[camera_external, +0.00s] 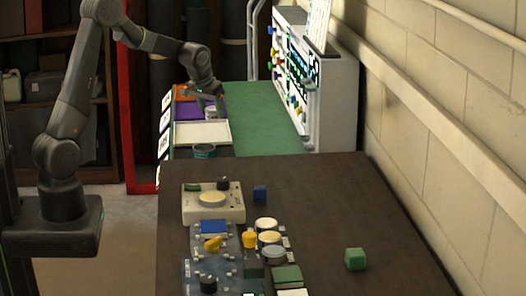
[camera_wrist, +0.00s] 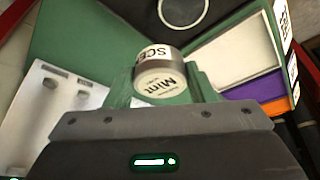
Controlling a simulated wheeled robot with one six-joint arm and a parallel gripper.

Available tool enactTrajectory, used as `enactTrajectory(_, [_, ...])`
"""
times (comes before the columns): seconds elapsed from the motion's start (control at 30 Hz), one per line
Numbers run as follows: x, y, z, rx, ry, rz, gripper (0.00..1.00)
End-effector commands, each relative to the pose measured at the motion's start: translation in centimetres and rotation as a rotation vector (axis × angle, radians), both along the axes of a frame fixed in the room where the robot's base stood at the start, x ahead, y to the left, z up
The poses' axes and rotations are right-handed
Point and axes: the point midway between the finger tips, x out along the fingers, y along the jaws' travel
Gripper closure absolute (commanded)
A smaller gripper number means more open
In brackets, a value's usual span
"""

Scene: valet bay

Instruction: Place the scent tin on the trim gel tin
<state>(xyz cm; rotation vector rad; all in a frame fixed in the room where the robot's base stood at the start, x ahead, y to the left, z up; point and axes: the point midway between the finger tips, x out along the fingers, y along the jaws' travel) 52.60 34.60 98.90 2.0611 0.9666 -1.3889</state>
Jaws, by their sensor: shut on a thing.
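The scent tin (camera_wrist: 162,84), a small light-grey round tin with "SCE" and "Mint" lettering, sits between the fingers of my gripper (camera_wrist: 162,90) in the wrist view. My gripper is shut on it. In the external view the tin (camera_external: 211,112) shows just below my gripper (camera_external: 211,98), at the far end of the bench by the trays. A dark teal tin with a pale rim (camera_external: 203,151), apparently the trim gel tin, stands at the near edge of the white tray. Its round dark top (camera_wrist: 183,10) shows at the top of the wrist view, apart from the held tin; its label is unreadable.
White (camera_external: 178,141), purple (camera_external: 184,121) and orange (camera_external: 179,97) trays line the left of the green mat (camera_external: 262,118). A white panel (camera_external: 335,110) with coloured knobs stands at its right. The nearer dark table (camera_external: 325,205) holds a control box, several round tins and blocks.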

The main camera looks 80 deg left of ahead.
Motion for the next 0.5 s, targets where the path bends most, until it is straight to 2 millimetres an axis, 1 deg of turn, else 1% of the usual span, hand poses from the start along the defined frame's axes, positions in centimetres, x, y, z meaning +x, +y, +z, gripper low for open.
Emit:
enactTrajectory(0.03, [-1.1,0.9,-0.2,0.001,-0.002,0.036,0.74])
enactTrajectory(0.1, [-2.2,1.8,-0.3,0.001,-0.005,0.073,0.74])
enactTrajectory(0.2, [-3.0,2.3,-0.7,0.002,-0.004,0.100,0.74])
enactTrajectory(0.27, [-3.3,2.5,-1.5,0.002,-0.003,0.107,0.74])
enactTrajectory(0.4, [-3.3,2.5,-4.2,0.000,-0.003,0.109,0.74])
enactTrajectory(0.5, [-3.3,2.5,-5.7,0.001,-0.004,0.108,0.74])
